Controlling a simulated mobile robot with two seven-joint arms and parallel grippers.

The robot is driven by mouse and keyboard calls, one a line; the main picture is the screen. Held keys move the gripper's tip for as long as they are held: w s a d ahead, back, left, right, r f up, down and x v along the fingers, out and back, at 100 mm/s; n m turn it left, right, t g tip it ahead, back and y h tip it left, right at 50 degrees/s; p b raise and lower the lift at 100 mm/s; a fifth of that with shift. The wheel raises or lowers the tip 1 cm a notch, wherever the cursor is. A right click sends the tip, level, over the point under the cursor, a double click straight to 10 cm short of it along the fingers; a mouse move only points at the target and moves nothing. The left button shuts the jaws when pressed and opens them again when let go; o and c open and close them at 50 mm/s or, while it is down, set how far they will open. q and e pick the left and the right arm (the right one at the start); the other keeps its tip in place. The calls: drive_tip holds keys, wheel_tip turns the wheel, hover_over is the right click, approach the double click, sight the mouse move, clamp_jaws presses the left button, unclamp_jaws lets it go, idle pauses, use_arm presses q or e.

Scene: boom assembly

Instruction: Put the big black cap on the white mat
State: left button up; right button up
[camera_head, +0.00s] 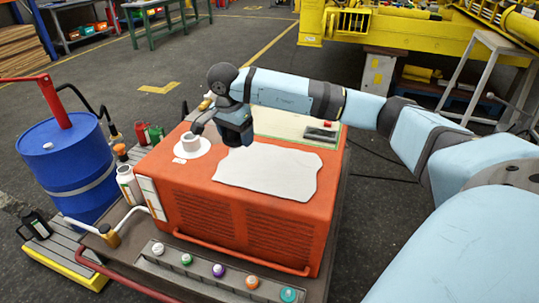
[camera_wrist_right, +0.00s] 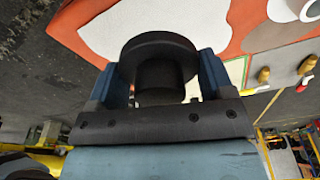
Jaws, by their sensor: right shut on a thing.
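My right gripper (camera_head: 236,137) is above the orange cabinet, near the upper left edge of the white mat (camera_head: 268,172). In the right wrist view, the right gripper (camera_wrist_right: 160,82) is shut on the big black cap (camera_wrist_right: 158,47), a round dark piece with a wide rim and a narrower neck. Part of the white mat (camera_wrist_right: 103,32) shows beyond the cap there. In the head view the cap is hard to tell apart from the dark gripper. The mat lies flat and bare on the cabinet top. My left gripper is not in view.
A pale panel with a red-topped block (camera_head: 320,132) lies behind the mat. Several coloured caps line the front ledge. A blue drum (camera_head: 68,165) stands left.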

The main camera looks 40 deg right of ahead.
drive_tip(key=s+d+r+m+g, duration=0.1)
drive_tip(key=d+r+m, duration=0.3)
drive_tip(key=d+m, duration=0.6)
drive_tip(key=b, duration=0.2)
hover_over(269, 172)
drive_tip(key=shift+g, duration=0.3)
drive_tip(key=f, duration=1.4)
drive_tip(key=shift+w+a+f, duration=0.15)
drive_tip(key=shift+w+f, duration=0.1)
drive_tip(key=shift+f, duration=0.05)
wheel_tip(269, 172, down, 4)
drive_tip(key=shift+f+b, duration=0.25)
drive_tip(key=shift+b, duration=0.05)
drive_tip(key=shift+f, duration=0.35)
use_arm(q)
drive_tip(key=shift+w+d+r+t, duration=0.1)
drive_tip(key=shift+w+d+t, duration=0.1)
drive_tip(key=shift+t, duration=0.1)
